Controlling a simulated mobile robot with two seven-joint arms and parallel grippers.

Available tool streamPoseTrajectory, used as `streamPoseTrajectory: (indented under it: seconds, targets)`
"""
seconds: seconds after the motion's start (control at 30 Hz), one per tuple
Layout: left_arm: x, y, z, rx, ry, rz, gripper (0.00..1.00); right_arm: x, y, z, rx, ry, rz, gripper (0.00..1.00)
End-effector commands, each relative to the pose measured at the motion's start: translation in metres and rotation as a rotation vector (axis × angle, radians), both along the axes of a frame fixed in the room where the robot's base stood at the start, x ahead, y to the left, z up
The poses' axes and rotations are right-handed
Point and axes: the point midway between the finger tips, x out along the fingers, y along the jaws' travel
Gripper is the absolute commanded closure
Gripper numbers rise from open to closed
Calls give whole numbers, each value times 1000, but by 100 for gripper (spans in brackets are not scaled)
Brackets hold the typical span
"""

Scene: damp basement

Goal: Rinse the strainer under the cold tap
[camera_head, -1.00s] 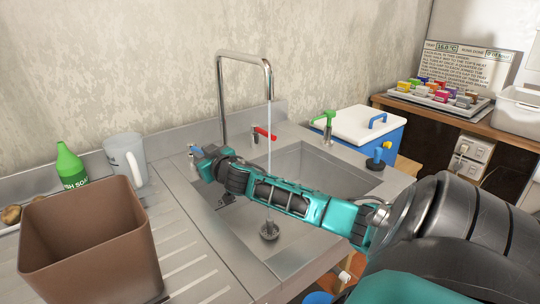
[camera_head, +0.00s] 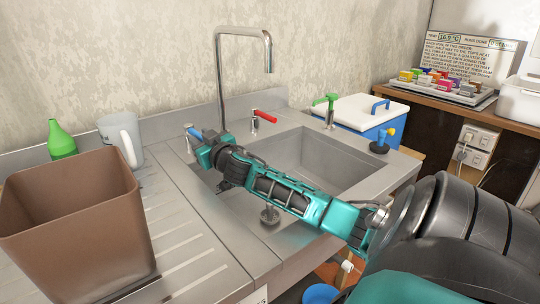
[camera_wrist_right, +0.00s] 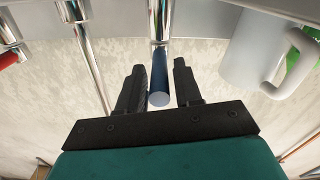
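A small round metal strainer (camera_head: 269,215) stands on the sink floor (camera_head: 240,212) below the spout (camera_head: 268,62). No water runs from the spout. The cold tap's blue lever (camera_head: 194,132) is at the sink's back left. My right gripper (camera_head: 200,146) is at this lever. In the right wrist view the blue lever (camera_wrist_right: 160,90) lies between the two dark fingers (camera_wrist_right: 160,82). They are apart, with a gap visible beside the lever. My right forearm crosses over the sink and hides part of it. My left gripper is not in view.
A red-lever tap (camera_head: 264,116) and a green tap (camera_head: 330,108) stand behind the basin. A brown bin (camera_head: 75,225), a green bottle (camera_head: 62,142) and a mug (camera_head: 110,128) are at left.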

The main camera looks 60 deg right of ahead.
Motion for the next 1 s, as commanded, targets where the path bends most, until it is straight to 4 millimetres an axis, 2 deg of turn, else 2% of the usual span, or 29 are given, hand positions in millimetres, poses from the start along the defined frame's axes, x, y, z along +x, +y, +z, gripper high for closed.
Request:
streamPoseTrajectory:
  seconds: [0.03, 0.1, 0.37, 1.0]
  targets:
    - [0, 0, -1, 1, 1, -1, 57, 0, 0, 0, 0, 1, 0, 61]
    - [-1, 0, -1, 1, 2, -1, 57, 0, 0, 0, 0, 0, 0, 55]
    - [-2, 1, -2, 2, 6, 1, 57, -1, 0, 0, 0, 0, 0, 55]
    - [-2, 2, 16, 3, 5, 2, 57, -60, 19, 1, 2, 1, 1, 55]
